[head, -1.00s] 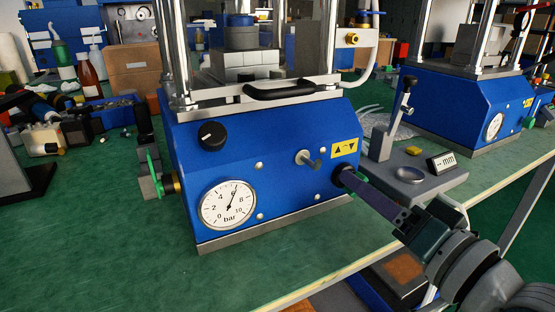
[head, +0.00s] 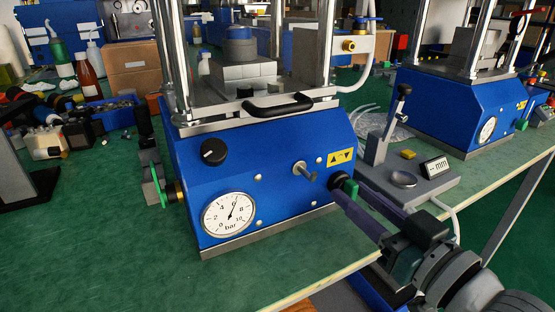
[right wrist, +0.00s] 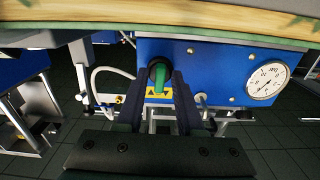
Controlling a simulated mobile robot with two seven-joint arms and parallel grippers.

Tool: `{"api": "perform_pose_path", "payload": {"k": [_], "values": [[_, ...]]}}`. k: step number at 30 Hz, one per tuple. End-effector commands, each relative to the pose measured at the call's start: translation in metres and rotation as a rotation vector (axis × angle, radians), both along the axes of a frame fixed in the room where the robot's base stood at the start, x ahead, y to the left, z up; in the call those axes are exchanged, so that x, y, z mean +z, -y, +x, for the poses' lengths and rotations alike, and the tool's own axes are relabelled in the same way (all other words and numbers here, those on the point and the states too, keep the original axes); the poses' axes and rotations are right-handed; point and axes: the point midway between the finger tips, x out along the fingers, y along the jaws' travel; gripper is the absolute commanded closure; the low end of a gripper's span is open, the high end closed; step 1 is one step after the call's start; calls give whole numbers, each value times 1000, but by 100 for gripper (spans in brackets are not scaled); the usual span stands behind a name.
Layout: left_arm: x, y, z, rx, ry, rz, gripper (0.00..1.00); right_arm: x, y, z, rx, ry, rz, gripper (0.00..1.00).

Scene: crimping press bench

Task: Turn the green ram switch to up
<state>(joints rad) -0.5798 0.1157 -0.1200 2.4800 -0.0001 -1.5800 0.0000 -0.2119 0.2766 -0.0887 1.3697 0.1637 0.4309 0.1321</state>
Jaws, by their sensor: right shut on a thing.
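The green ram switch (head: 350,187) is on the sloped front of the blue press (head: 270,215), just below a yellow arrow label (head: 340,157). My right gripper (head: 345,190) is at the switch, reaching in from the lower right, and is shut on its green lever. In the right wrist view the lever (right wrist: 161,78) lies between the two dark fingers and points toward the yellow label (right wrist: 150,91). In the head view the fingers partly hide the switch. My left gripper is not in view.
A small metal toggle (head: 304,170), a black knob (head: 213,152) and a pressure gauge (head: 228,214) share the panel. A grey stand with a small display (head: 437,167) is close to the right of my gripper. The green bench top (head: 110,240) is clear at front left.

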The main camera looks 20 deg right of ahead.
Motion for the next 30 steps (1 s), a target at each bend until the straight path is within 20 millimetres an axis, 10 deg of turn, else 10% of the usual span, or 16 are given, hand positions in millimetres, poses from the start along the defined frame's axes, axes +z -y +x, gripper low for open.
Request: {"api": "perform_pose_path", "payload": {"k": [18,19,30], "values": [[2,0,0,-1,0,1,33,1,0,0,1,8,-48,100],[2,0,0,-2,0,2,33,1,0,0,1,8,-48,62],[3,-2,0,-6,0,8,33,1,0,-3,0,5,-46,55]]}}
